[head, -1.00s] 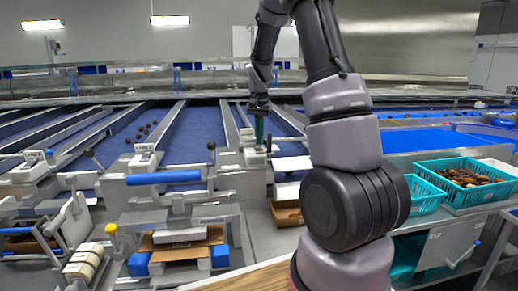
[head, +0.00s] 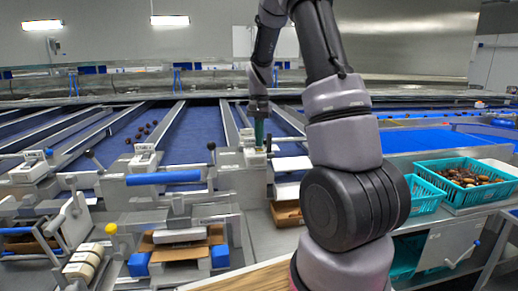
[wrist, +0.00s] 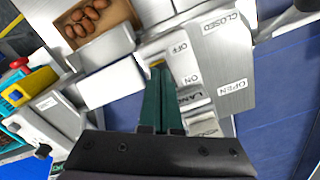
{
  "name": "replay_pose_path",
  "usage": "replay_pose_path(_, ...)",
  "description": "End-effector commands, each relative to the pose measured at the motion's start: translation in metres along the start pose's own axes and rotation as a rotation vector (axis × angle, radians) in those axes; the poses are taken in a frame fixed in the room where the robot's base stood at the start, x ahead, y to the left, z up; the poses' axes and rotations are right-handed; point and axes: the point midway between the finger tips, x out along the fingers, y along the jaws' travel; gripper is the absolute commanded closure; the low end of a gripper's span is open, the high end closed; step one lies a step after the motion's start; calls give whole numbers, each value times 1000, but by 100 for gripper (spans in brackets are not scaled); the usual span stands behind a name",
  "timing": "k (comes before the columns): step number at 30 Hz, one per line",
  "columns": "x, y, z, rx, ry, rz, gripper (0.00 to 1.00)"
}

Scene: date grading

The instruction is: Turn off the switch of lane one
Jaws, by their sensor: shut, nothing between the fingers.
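My gripper (wrist: 158,72) is shut and empty, its green fingers pointing down at a switch plate (wrist: 180,64) marked OFF and ON. The fingertips are at the OFF end of the plate, by a small yellowish spot. They cover the switch lever, so I cannot tell its position or whether they touch it. A LANE label shows beside ON, but its number is hidden. In the head view my gripper (head: 259,134) is over a pale switch box (head: 254,158) at the near end of a lane.
A sliding plate (wrist: 225,62) marked CLOSED and OPEN lies right of the switch. A box of dates (wrist: 98,22) is at upper left in the wrist view. Teal crates (head: 464,196) stand at right. A black-knobbed lever (head: 212,160) rises left of my gripper.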

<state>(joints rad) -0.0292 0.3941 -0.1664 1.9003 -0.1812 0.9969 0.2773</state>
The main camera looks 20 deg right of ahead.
Motion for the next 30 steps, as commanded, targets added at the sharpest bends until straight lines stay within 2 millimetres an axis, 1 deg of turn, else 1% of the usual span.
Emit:
replay_pose_path(25,13,0,0,0,0,1,100)
replay_pose_path(30,9,0,0,0,1,0,100)
